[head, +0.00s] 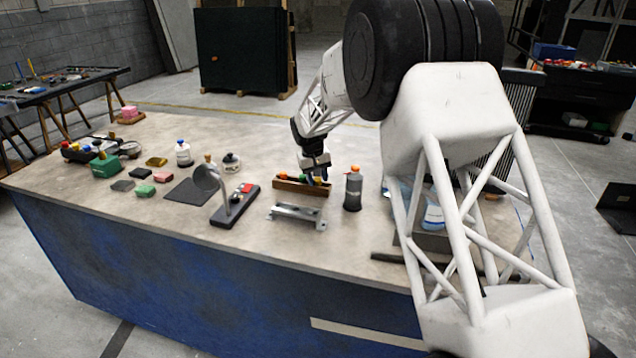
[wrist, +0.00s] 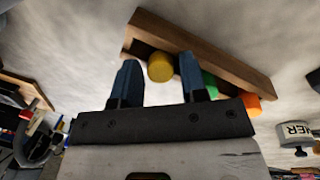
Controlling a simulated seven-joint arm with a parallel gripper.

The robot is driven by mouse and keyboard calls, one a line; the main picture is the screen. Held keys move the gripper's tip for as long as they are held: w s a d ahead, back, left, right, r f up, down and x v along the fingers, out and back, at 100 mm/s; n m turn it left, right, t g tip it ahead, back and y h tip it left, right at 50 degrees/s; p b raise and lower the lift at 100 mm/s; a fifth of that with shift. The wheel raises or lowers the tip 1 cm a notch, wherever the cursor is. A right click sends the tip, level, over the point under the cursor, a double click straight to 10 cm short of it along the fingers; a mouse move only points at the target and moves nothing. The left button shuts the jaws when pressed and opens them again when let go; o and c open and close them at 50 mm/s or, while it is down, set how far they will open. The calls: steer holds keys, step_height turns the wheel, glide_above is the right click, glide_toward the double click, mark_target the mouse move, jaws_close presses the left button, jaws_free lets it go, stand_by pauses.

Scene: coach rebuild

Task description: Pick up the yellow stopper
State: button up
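The yellow stopper (wrist: 160,67) is a short round piece at a long wooden rack (wrist: 215,65). In the wrist view it lies between and slightly beyond the two blue fingers of my gripper (wrist: 162,82), with a gap on each side. My gripper is open and empty. A green stopper (wrist: 209,84) shows just right of the right finger, partly hidden by it, and an orange stopper (wrist: 252,104) lies farther along the rack. In the head view my gripper (head: 319,178) is right over the rack (head: 297,187); I cannot make out the yellow stopper there.
A dark grey bottle (head: 353,190) stands close to the right of the rack. A metal bracket (head: 296,215) lies in front. A stand with a round disc (head: 232,203) is to the left. The bench (head: 150,215) has bare room at its front left.

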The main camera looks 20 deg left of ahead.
mark_target(319, 178)
steer(key=c, duration=0.7)
steer(key=shift+r, duration=0.15)
steer(key=shift+r, duration=0.8)
steer(key=shift+s+r, duration=0.1)
steer(key=shift+r, duration=0.85)
steer(key=s+d, duration=0.2)
steer(key=s, duration=0.2)
steer(key=s+d+r, duration=0.1)
steer(key=s+d, duration=0.2)
steer(key=s, duration=0.2)
steer(key=s+d, duration=0.2)
steer(key=s, duration=0.3)
steer(key=shift+d+r, duration=0.15)
steer(key=shift+d, duration=0.15)
